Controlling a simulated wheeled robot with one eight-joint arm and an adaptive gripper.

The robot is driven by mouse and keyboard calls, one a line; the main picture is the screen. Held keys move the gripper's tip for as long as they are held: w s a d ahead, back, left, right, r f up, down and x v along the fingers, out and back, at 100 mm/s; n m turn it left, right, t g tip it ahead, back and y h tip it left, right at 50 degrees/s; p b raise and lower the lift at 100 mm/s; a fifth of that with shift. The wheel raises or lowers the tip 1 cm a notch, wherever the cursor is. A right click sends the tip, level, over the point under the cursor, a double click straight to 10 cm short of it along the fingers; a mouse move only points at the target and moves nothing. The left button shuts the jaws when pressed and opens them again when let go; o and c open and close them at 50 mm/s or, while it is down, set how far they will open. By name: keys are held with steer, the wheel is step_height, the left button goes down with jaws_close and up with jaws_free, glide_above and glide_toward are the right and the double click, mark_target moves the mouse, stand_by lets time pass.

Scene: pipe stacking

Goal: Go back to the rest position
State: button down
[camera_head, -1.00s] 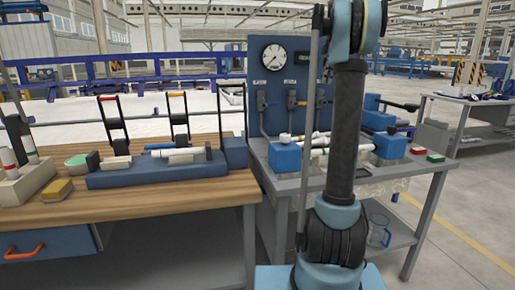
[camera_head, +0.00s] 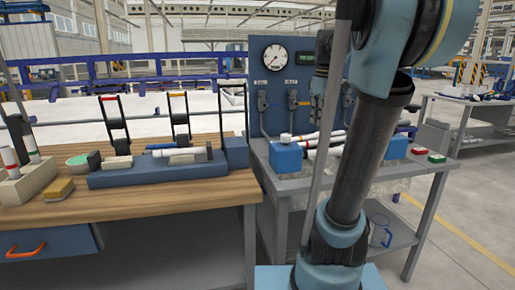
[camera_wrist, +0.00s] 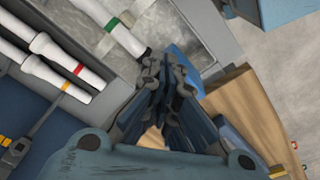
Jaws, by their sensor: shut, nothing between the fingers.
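My gripper (camera_wrist: 166,72) shows in the wrist view with its two dark fingers close together and nothing between them. White pipes lie to its left in that view: one has a red band (camera_wrist: 66,64), another a yellow band (camera_wrist: 55,80). A pipe with a green band (camera_wrist: 113,25) lies above, its dark end close to the fingertips in the picture; I cannot tell the gap. In the head view, white pipes (camera_head: 322,140) lie on the grey bench (camera_head: 290,186), partly hidden by my arm.
A blue gauge panel (camera_head: 292,62) stands behind the grey bench. The wooden table (camera_head: 150,203) at left carries a blue fixture (camera_head: 118,179) with a white pipe and a block holding upright pipes (camera_head: 20,160). A clear jug (camera_head: 380,232) stands on the bench's lower shelf.

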steer(key=s+a+f+m, duration=0.1)
steer(key=s+f+m, duration=0.3)
steer(key=s+f, duration=0.6)
steer(key=s+a+f+m+t, duration=0.1)
steer(key=s+f+m, duration=0.4)
steer(key=s+f, duration=0.6)
step_height(320, 180, down, 5)
steer(key=shift+s+a+r+h, duration=0.1)
steer(key=shift+s+a+h, duration=0.15)
steer(key=shift+a, duration=0.35)
